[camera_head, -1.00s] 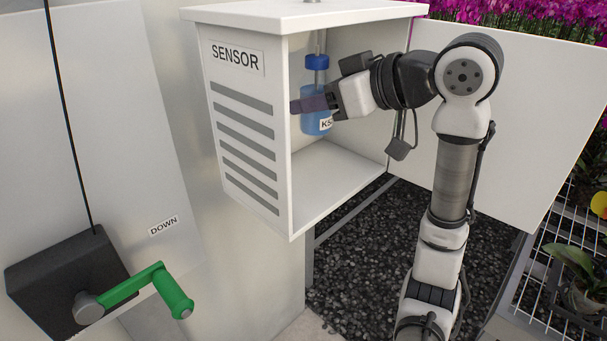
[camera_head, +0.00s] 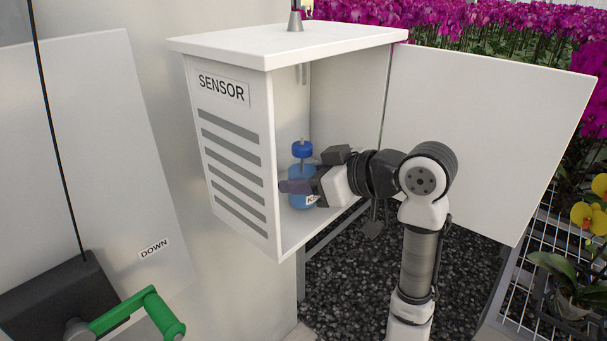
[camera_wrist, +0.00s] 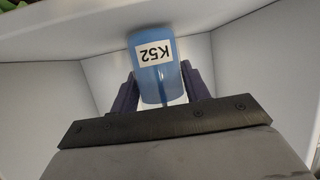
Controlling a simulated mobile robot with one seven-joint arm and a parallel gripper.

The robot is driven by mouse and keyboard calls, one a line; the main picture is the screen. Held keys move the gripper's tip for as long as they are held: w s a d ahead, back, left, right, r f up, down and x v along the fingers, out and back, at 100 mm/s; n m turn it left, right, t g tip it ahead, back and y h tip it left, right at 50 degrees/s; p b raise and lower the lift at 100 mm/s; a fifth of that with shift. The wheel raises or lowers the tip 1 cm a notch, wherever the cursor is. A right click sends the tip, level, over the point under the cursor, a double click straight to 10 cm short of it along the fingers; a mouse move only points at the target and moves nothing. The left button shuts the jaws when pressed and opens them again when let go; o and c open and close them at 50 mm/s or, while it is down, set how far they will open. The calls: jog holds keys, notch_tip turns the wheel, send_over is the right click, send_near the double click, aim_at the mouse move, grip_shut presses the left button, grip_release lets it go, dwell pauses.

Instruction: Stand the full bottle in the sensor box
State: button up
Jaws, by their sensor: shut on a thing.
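The bottle (camera_head: 300,190) is blue with a darker blue cap and a white label. It is upright inside the open white sensor box (camera_head: 238,185), low near the box floor. I cannot tell whether its base touches the floor. My gripper (camera_head: 298,187) reaches in through the open front and is shut on the bottle. In the wrist view the bottle (camera_wrist: 152,75), labelled K52, sits between the two dark fingers of my gripper (camera_wrist: 160,92). The gripper hides part of the bottle in the head view.
The box door (camera_head: 490,130) stands wide open to the right, behind my arm. A green crank handle (camera_head: 135,318) is at the lower left, near a DOWN label (camera_head: 154,248). Potted orchids (camera_head: 575,265) stand on a wire rack at the right. Dark gravel lies below.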

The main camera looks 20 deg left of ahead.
jog(key=shift+f, duration=0.2)
jog(key=o, duration=1.1)
jog(key=shift+c, duration=0.2)
jog(key=shift+r, duration=0.1)
jog(key=shift+r, duration=0.2)
jog(key=b+v, duration=0.3)
jog(key=v, duration=0.9)
